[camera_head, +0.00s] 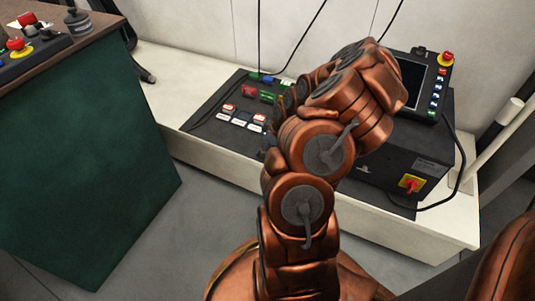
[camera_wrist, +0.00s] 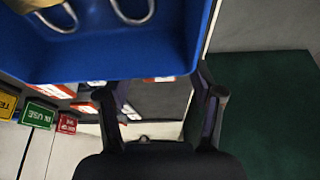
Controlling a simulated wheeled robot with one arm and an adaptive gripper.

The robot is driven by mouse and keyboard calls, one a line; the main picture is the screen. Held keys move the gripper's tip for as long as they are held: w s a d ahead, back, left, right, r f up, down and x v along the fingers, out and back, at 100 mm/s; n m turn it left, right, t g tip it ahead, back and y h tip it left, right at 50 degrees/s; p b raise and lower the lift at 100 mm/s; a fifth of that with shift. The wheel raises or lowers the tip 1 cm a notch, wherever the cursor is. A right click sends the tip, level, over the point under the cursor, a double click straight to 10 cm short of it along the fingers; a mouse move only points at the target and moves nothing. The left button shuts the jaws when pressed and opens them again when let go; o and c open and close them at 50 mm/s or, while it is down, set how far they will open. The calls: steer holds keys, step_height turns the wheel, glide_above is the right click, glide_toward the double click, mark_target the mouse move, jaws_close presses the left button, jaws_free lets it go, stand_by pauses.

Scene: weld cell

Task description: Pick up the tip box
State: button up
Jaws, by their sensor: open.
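Several small white-and-red boxes (camera_head: 238,122) lie on a dark mat left of my arm in the head view. I cannot tell which one is the tip box. In the wrist view a white-and-red box edge (camera_wrist: 158,79) shows just beyond my gripper, partly hidden by a blue container, and more white-and-red pieces (camera_wrist: 85,108) lie to its left. In the head view my own arm hides the gripper.
The blue container (camera_wrist: 110,55), with metal loops inside, fills the wrist view's top left. Green (camera_wrist: 38,115) and red (camera_wrist: 67,124) tags are at left. A dark control box (camera_head: 432,165) stands right of my arm. A green-sided cabinet (camera_head: 85,160) stands at left.

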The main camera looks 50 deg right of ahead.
steer(key=shift+c, duration=0.4)
jaws_close()
